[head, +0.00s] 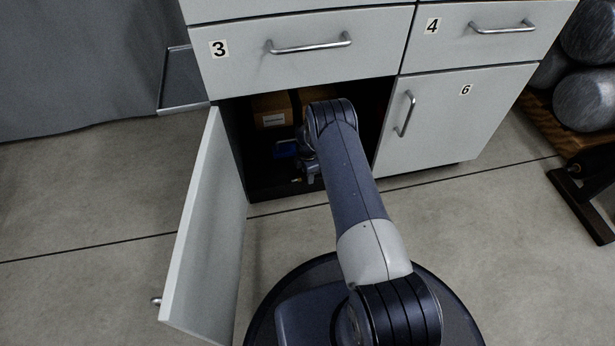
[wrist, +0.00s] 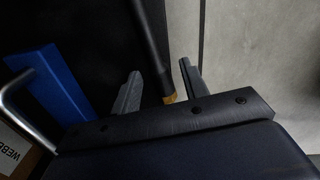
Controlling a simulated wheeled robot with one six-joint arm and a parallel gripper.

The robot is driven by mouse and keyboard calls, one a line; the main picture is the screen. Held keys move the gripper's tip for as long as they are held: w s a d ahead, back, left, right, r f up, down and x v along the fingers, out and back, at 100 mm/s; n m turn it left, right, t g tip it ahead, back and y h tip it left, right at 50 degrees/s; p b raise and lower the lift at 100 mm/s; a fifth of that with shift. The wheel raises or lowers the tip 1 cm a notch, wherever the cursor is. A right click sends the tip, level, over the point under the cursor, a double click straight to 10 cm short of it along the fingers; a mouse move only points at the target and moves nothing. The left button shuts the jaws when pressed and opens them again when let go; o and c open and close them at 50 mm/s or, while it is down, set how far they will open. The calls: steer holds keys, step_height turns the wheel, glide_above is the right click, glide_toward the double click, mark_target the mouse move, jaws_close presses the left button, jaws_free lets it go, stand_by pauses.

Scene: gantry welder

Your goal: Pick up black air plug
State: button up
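A long black rod-like part with a brass-coloured end, which looks like the black air plug (wrist: 153,52), runs down between my fingers in the wrist view. My gripper (wrist: 159,68) is open, with one grey finger on each side of the part and a visible gap on both sides. In the head view my gripper (head: 309,172) is inside the open lower cabinet, low over its dark floor, and my arm hides much of it. A small brass-coloured tip (head: 296,180) shows beside the gripper there.
A blue object (wrist: 62,84) lies left of my gripper, beside a bent metal rod (wrist: 22,108) and a labelled box (wrist: 14,150). Cardboard boxes (head: 272,109) stand at the cabinet's back. The open door (head: 207,235) stands left of my arm; closed door 6 (head: 437,120) is right.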

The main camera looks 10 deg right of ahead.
jaws_close()
steer(key=shift+r, duration=0.1)
